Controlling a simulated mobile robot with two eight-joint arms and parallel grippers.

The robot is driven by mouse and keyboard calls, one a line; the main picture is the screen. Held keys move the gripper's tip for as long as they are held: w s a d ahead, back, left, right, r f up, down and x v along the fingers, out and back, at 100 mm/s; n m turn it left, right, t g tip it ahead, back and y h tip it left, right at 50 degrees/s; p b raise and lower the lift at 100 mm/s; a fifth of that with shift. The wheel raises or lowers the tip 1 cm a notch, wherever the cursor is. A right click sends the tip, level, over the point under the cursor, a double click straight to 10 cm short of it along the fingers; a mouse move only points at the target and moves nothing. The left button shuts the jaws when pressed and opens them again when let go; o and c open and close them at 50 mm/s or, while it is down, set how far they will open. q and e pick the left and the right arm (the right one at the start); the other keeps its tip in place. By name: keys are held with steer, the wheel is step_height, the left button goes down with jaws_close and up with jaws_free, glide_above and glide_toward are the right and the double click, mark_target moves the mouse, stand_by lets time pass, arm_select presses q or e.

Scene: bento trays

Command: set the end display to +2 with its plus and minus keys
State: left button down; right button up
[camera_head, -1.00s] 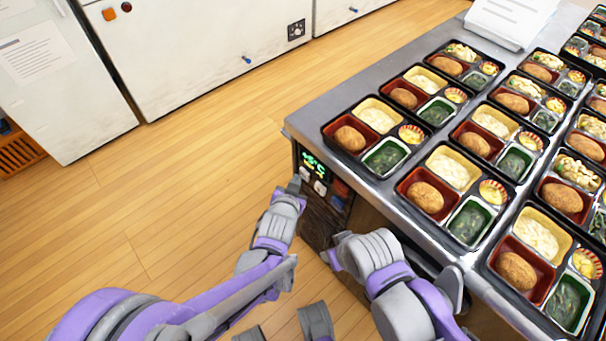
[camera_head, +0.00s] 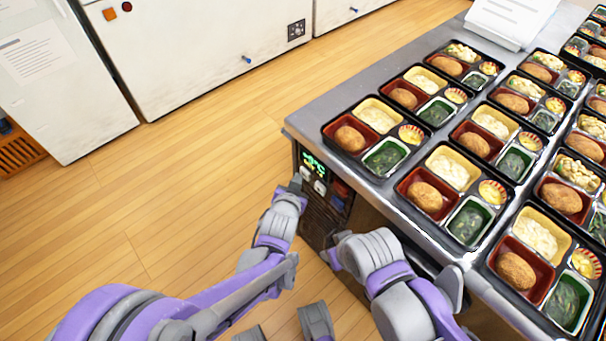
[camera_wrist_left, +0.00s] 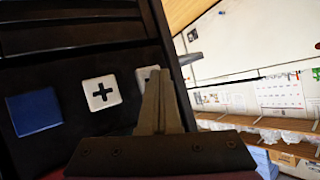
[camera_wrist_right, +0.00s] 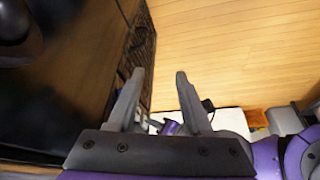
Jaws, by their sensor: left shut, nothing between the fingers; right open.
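The end display (camera_head: 314,161) shows green digits on the table's end panel in the head view. They are too small for me to read surely. Two pale keys sit just below it; one is clear (camera_head: 320,187). In the left wrist view the white plus key (camera_wrist_left: 101,92) shows plainly. A second pale key (camera_wrist_left: 146,74), beside it, is mostly hidden behind my fingers. My left gripper (camera_wrist_left: 161,72) is shut and empty, its tips in front of this second key; I cannot tell whether they touch it. My right gripper (camera_wrist_right: 155,75) is open and empty beside the table's end.
A blue key (camera_wrist_left: 34,110) lies on the other side of the plus key. The steel table (camera_head: 305,122) carries several bento trays and its edge overhangs the panel. Wooden floor (camera_head: 180,190) is clear to the left. White cabinets (camera_head: 190,50) stand behind.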

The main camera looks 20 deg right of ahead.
arm_select(q)
steer(key=shift+s+a+b, duration=0.25)
steer(key=shift+a+b, duration=0.05)
steer(key=shift+a, duration=0.35)
steer(key=a+b, duration=0.1)
steer(key=s+a, duration=0.1)
steer(key=a, duration=0.1)
steer(key=a+b, duration=0.1)
steer(key=shift+s+a+b, duration=0.3)
steer(key=shift+s+a, duration=0.05)
steer(key=shift+a, duration=0.05)
steer(key=shift+a, duration=0.1)
stand_by(0.8)
